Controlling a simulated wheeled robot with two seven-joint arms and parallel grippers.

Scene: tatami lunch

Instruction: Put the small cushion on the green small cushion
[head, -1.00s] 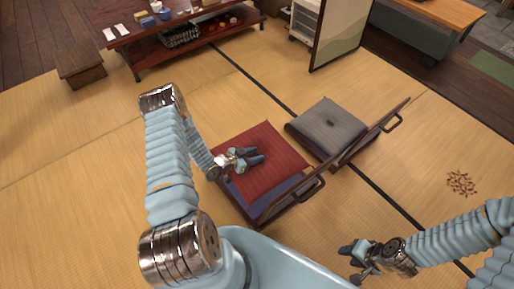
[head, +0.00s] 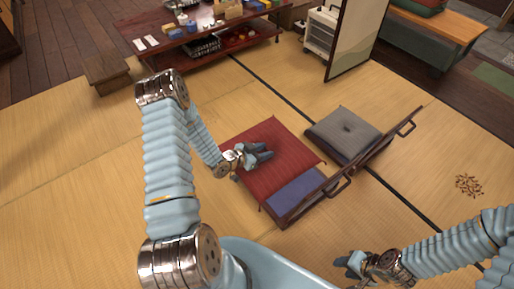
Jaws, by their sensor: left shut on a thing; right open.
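A flat red cushion (head: 272,135) is in the middle of the head view, beside and partly over a low legless chair. A blue cushion (head: 297,190) shows on the chair seat at the red cushion's near right edge. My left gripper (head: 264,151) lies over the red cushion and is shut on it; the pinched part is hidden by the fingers. A green cushion-like thing (head: 420,4) shows at the top right edge, cut off by the frame, on a bench. My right gripper (head: 345,264) is open and empty at the bottom, low right of the chair.
A grey cushion (head: 342,132) sits on a second low chair to the right. A low table (head: 205,32) with small items stands at the back, a wooden stool (head: 107,73) to its left. Tatami at left is free.

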